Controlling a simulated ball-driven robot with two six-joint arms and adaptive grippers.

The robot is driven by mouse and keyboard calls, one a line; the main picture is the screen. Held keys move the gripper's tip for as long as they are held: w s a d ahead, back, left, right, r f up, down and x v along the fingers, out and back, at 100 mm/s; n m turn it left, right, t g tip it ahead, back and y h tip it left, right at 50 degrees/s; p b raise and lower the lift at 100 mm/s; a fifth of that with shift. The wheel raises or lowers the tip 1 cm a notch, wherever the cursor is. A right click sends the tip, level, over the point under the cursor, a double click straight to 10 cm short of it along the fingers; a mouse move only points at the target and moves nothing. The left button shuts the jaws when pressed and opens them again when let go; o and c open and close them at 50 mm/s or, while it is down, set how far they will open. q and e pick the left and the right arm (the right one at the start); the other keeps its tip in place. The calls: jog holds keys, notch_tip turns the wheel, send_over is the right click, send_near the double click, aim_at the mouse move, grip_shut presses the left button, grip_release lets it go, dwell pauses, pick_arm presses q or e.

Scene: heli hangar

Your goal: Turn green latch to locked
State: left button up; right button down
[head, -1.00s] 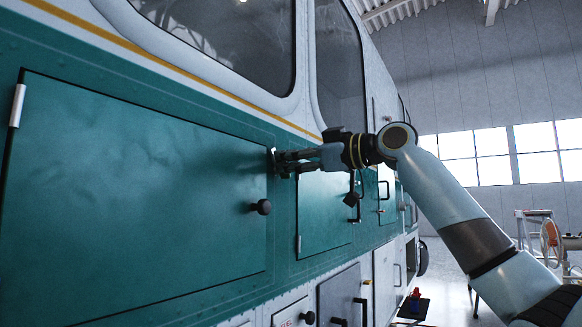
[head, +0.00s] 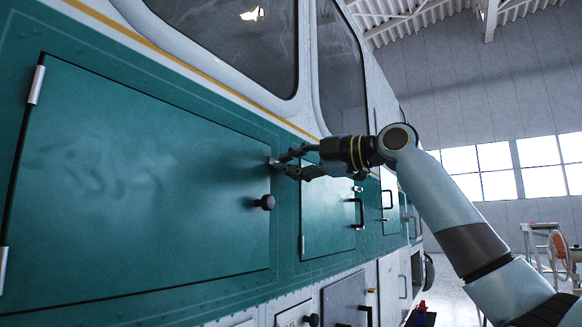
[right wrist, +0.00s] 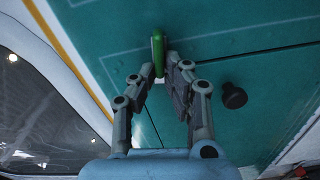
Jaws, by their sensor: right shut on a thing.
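The green latch (right wrist: 158,52) is a small bright green bar at the edge of a large teal door panel (head: 140,190). In the right wrist view it stands lengthwise between my fingertips and lies roughly across the dark door seam. My right gripper (right wrist: 162,72) is shut on it, one finger on each side. In the head view the right gripper (head: 277,166) is at the panel's upper right edge, and its fingers hide the latch. A small metal plate shows at the fingertips. My left gripper is not in view.
A black round knob (head: 266,202) sticks out of the panel just below the gripper; it also shows in the right wrist view (right wrist: 233,95). A smaller teal door with a black handle (head: 358,213) is to the right. Open hangar floor lies farther right.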

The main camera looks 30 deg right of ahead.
jog(key=shift+f+n+b, duration=0.25)
jog(key=shift+n+b, duration=0.05)
jog(key=shift+n, duration=0.7)
jog(key=c, duration=1.4)
grip_release()
jog(key=shift+s, duration=0.1)
jog(key=shift+v, duration=5.85)
jog(key=shift+d, duration=0.1)
